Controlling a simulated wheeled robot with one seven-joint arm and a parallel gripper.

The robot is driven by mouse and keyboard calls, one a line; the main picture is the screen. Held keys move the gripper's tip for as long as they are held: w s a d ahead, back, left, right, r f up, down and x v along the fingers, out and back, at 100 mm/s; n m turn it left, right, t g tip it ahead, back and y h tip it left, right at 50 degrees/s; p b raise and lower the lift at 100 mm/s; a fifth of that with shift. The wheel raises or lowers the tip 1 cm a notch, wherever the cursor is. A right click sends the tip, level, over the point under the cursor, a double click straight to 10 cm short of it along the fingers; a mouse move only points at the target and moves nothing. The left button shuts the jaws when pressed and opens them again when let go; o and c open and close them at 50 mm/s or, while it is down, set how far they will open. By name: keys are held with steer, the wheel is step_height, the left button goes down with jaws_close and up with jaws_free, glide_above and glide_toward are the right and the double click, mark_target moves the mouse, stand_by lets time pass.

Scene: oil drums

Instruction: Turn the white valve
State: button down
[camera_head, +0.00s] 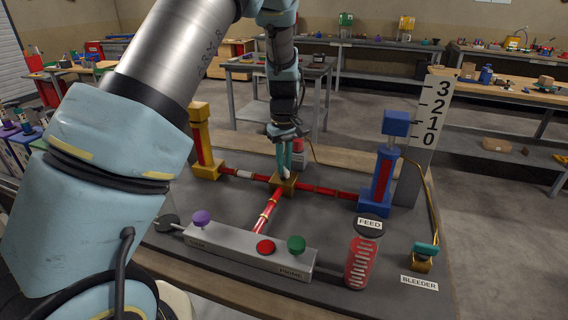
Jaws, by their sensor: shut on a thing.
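My gripper (285,168) points straight down at the middle of the board, over the brass junction block (284,186). Its teal fingers are shut on the white valve, of which only a small pale part (286,175) shows between the fingertips. The fingers hide most of the valve, so I cannot tell which way it is turned. Red pipes run from the block to a yellow post (205,160) at left, a blue post (379,180) at right, and toward the front.
In front lie a grey manifold (225,242) with purple, red and green knobs, a red-filled FEED cylinder (363,262) and a teal-handled BLEEDER valve (424,255). A numbered scale (436,105) stands behind the blue post. My arm covers the left side.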

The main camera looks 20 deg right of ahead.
stand_by(0.4)
steer(key=c, duration=0.9)
jaws_free()
step_height(320, 180, up, 11)
steer(key=b, duration=0.3)
steer(key=shift+f, duration=0.1)
steer(key=s+a+f+m, duration=0.1)
steer(key=s+a+f, duration=0.1)
steer(key=a, duration=1)
steer(key=s+a+f, duration=0.1)
steer(key=s+a, duration=0.1)
steer(key=a, duration=1.1)
steer(key=shift+m+t, duration=0.6)
steer(key=shift+t, duration=0.2)
steer(key=s+a, duration=0.2)
steer(key=s+a+f, duration=0.1)
steer(key=s+a, duration=0.1)
steer(key=s, duration=0.1)
steer(key=s+a+f, duration=0.1)
steer(key=s+a, duration=0.1)
steer(key=a, duration=0.1)
steer(key=shift+s, duration=0.2)
